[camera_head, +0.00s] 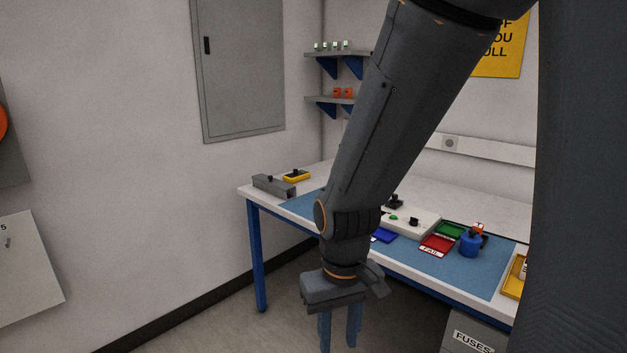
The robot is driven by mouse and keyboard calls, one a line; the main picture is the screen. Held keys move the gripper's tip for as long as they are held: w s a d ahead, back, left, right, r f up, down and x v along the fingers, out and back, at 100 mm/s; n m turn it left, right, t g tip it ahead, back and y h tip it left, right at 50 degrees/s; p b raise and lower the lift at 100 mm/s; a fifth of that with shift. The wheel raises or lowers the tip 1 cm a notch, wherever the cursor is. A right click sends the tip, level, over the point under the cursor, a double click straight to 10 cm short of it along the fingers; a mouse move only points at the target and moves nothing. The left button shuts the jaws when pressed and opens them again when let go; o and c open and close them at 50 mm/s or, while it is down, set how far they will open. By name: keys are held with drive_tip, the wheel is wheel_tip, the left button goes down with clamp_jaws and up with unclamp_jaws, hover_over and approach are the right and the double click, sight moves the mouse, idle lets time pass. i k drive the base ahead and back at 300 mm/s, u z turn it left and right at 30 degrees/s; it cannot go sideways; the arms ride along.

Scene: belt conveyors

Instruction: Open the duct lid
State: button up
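A long grey box (266,185) with a small black knob on top lies at the far left end of the workbench. It looks like the duct, and its top looks closed, though it is small in view. My gripper (340,335) hangs low in front of the bench's front edge, pointing down. Its two blue-grey fingers are apart with nothing seen between them. It is to the right of the grey box and well clear of it. My arm hides the middle of the bench.
A grey wall cabinet (240,70) is above left. A bin labelled FUSES (473,338) stands below right. The floor left of the bench is clear.

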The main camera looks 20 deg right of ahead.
sight(283, 186)
drive_tip(key=u, duration=0.4)
drive_tip(key=k, duration=0.6)
drive_tip(key=u, duration=0.6)
drive_tip(key=i, duration=1.3)
drive_tip(key=z, duration=1.6)
drive_tip(key=i, duration=1)
drive_tip(key=z, duration=0.25)
